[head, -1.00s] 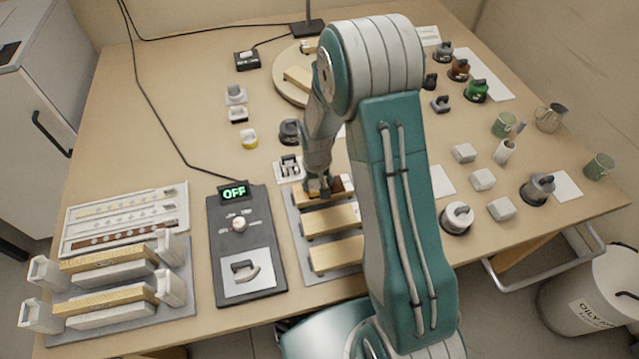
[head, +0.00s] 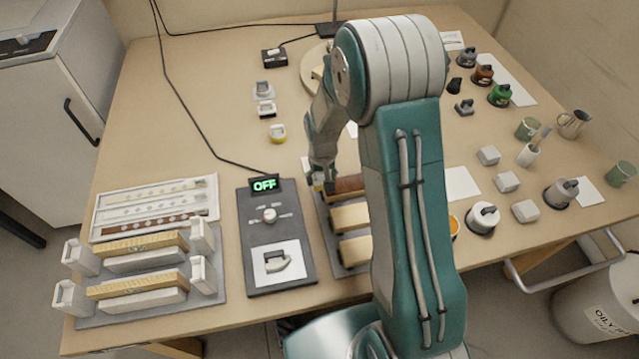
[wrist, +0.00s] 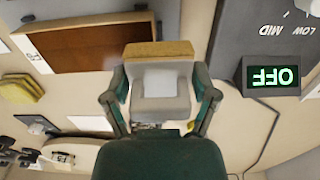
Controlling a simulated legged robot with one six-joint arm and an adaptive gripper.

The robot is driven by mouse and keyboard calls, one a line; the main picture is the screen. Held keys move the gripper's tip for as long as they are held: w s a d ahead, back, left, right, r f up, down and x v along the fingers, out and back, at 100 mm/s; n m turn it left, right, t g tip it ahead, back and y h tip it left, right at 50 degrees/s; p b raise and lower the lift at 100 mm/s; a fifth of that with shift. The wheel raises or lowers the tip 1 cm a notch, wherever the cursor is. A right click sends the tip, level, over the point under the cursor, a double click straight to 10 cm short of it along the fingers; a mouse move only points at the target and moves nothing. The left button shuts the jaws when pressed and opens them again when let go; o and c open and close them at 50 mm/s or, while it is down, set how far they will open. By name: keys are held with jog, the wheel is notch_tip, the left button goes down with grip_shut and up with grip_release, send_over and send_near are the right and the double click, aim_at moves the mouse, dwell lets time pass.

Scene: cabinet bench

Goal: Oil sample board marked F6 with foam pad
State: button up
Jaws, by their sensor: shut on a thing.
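My gripper (head: 323,184) is shut on a grey-white block (wrist: 160,104) with a yellow foam pad (wrist: 158,50) on its far face, as the wrist view shows. The gripper is at the left end of a brown-faced board (head: 347,183) on the grey rack. The board also shows in the wrist view (wrist: 115,46), with a small white label (wrist: 31,54) near its end. The label is too small to read surely. The foam pad is beside the board's end; I cannot tell whether they touch. My arm hides the board's right part in the head view.
Pale boards (head: 350,217) lie nearer on the rack. An orange-filled cup (head: 454,226) and several jars and grey blocks stand right. A cable crosses the back left.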

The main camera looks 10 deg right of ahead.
jog(key=shift+d+r, duration=0.55)
jog(key=shift+r, duration=0.7)
jog(key=shift+a+r, duration=0.35)
jog(key=shift+r, duration=0.3)
jog(key=shift+a+r, duration=0.3)
jog(key=shift+r, duration=0.3)
jog(key=shift+d, duration=0.45)
jog(key=shift+a, duration=0.15)
